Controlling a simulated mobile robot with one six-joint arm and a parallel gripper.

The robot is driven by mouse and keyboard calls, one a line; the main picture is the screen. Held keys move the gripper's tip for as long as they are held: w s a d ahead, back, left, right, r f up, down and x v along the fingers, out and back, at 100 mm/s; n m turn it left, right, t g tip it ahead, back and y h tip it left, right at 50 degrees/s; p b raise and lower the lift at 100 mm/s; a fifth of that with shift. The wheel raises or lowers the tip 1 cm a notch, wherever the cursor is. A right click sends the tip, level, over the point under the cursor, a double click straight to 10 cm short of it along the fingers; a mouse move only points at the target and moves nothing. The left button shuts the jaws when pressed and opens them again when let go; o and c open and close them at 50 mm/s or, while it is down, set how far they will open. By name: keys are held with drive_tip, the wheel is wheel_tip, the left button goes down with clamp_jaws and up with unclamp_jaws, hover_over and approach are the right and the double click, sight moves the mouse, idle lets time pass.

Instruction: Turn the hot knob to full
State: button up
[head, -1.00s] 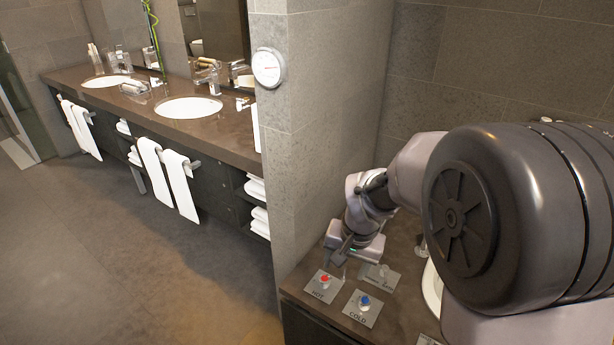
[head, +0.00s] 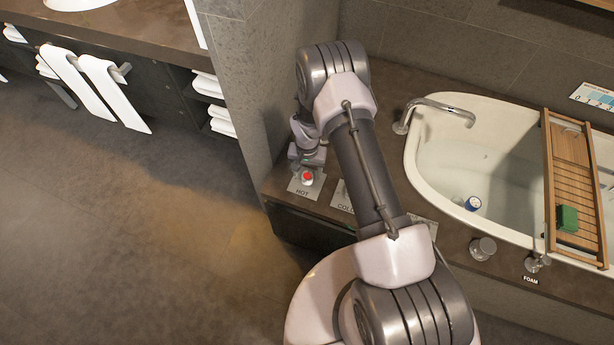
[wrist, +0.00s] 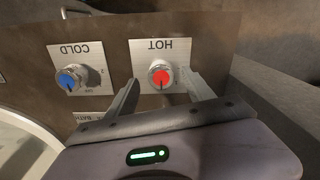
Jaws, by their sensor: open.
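The hot knob has a red cap on a metal body and sits on a plate marked HOT; it shows in the wrist view (wrist: 161,76) and at the counter's left end in the head view (head: 307,178). A dark pointer line crosses its cap. My gripper (wrist: 160,80) is open, with one finger on each side of the red knob in the wrist view. I cannot tell whether the fingers touch it. In the head view my gripper (head: 308,160) is just behind the knob, its fingers hard to make out.
The blue cold knob (wrist: 69,78) stands beside the hot one on its own plate; my arm hides it in the head view. A bathtub (head: 412,165) with a wooden tray (head: 575,170) lies to the right. A tiled wall (head: 235,85) rises close behind my gripper.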

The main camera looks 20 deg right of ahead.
wheel_tip(320, 180, down, 2)
drive_tip(key=shift+f, duration=0.1)
drive_tip(key=shift+w, duration=0.1)
clamp_jaws()
